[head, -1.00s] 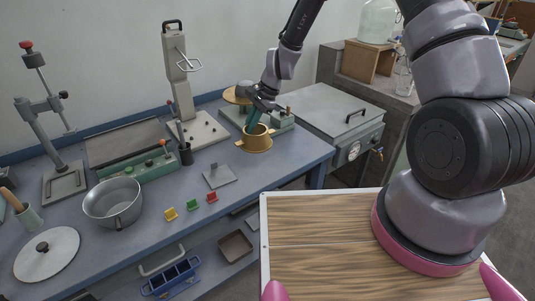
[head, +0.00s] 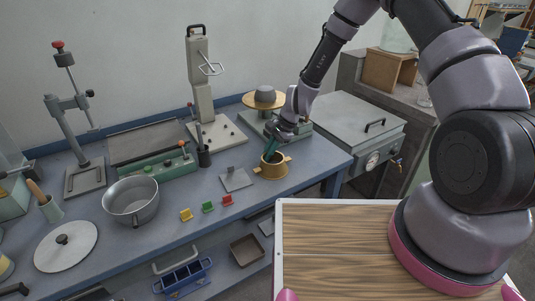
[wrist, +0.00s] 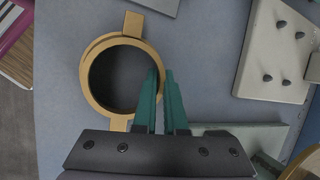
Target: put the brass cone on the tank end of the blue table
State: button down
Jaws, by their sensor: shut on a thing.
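The brass cone (head: 270,168), a short open ring with side tabs, is near the right end of the blue table (head: 320,160), on the side by the grey tank (head: 370,130). My gripper (head: 272,150) comes down from above with its green fingers shut on the cone's wall. In the wrist view the cone (wrist: 92,95) appears upright, with the fingers (wrist: 163,100) at its right side, one appearing inside the rim. I cannot tell whether its base touches the tabletop.
A flat grey plate (head: 236,181) lies just left of the cone. A scale with a brass pan (head: 264,102) stands behind it. Yellow, green and red pieces (head: 207,207) and a grey pot (head: 131,200) are further left. Tabletop right of the cone is clear.

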jog(key=c, duration=1)
grip_release()
jog(key=s+d+r+n+t+h, duration=0.15)
jog(key=d+r, duration=0.45)
jog(key=r, duration=0.6)
jog(key=s+d+r+n+t, duration=0.15)
jog(key=d+r, duration=0.45)
jog(key=r, duration=0.7)
jog(key=s+d+r+n+t, duration=0.15)
jog(key=d+r, duration=0.45)
jog(key=r, duration=0.6)
jog(key=shift+s+d+r+n+t+h, duration=0.15)
jog(key=shift+s+d+r+t+h, duration=0.25)
jog(key=shift+s+d+r, duration=1.9)
jog(key=shift+s+d+r+n+t+h, duration=0.15)
jog(key=shift+s+d+r+t, duration=0.75)
jog(key=shift+s, duration=2.45)
jog(key=shift+s+d+r+n+t+h, duration=0.15)
jog(key=shift+s+d+r+t+h, duration=0.15)
jog(key=shift+s+d+r, duration=1.8)
